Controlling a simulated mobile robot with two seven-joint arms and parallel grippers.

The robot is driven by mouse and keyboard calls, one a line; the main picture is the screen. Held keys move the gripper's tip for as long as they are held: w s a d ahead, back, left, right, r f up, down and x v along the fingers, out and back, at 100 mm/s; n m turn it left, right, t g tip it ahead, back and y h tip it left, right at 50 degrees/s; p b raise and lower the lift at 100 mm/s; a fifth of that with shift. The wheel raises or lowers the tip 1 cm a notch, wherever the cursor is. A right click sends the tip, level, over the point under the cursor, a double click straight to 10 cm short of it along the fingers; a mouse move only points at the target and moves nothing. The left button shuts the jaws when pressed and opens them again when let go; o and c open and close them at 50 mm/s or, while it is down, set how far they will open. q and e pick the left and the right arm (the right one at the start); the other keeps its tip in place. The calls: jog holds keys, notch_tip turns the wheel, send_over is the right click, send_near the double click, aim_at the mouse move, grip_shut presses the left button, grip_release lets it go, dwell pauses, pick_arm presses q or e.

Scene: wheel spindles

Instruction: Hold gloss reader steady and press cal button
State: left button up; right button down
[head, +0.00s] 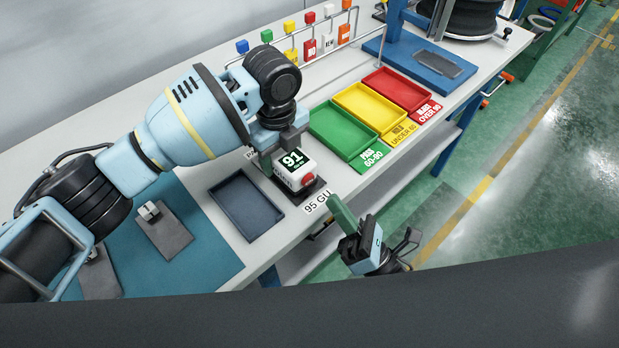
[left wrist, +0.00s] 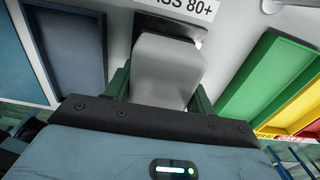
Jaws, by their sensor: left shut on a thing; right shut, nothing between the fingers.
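The gloss reader (head: 294,172) is a small white block with a dark display reading 91. It sits on a dark plate near the front edge of the bench. Its red cal button (head: 307,180) faces the front. My left gripper (head: 282,158) is shut on the reader from above and behind. In the left wrist view, the reader (left wrist: 167,70) stands between the green fingers. My right gripper (head: 341,213) is shut and empty, with its green fingers pointing up toward the reader. It is in front of the bench edge, apart from the button.
A dark empty tray (head: 246,204) lies left of the reader. Green (head: 343,133), yellow (head: 369,108) and red (head: 397,90) trays lie to the right. A grey panel (head: 163,230) rests on the teal mat (head: 205,262). A rack with coloured blocks stands behind.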

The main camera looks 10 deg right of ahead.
dwell(0.4)
pick_arm(q)
jog(key=o, duration=1.3)
notch_tip(320, 180, up, 12)
jog(key=shift+r, duration=0.1)
jog(key=shift+s+d, duration=0.1)
